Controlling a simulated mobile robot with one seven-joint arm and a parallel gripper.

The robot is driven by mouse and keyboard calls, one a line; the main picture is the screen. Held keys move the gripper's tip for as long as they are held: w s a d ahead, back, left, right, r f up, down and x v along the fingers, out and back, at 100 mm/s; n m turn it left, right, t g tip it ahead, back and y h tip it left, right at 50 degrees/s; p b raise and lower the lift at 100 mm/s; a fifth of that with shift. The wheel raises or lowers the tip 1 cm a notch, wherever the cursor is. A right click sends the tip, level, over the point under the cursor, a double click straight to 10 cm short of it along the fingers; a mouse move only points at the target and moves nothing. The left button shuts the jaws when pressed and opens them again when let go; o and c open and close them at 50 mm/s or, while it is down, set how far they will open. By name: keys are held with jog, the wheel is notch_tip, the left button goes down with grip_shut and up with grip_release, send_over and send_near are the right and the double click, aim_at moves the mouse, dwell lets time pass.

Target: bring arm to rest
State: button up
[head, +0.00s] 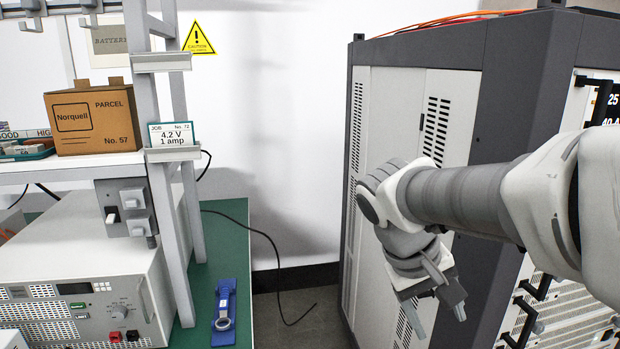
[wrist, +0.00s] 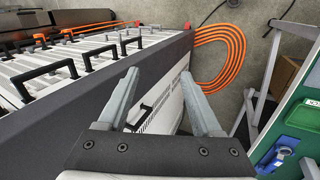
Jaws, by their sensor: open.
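My gripper (head: 437,315) hangs in the head view in front of the tall grey cabinet, at the end of my arm, which reaches in from the right. Its fingers point downward. In the wrist view my gripper (wrist: 170,95) shows two pale fingers spread apart with nothing between them. Beyond the fingers are the cabinet side and the floor. The gripper appears apart from the cabinet, though the exact gap cannot be told.
The cabinet (head: 400,110) with black handles stands close to my arm. Left is a green-topped bench (head: 222,240) with a power supply (head: 85,275), a blue tool (head: 224,312) and a shelf carrying a parcel box (head: 92,120). Orange cables (wrist: 235,50) lie on the floor.

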jog(key=s+a+m+t+y, duration=0.1)
jog(key=s+a+t+y, duration=0.35)
jog(key=s, duration=0.55)
notch_tip(320, 180, up, 14)
jog(key=p, duration=1.4)
jog(key=shift+w+f+y, duration=0.15)
jog(key=shift+w+y, duration=0.05)
jog(key=shift+y, duration=0.15)
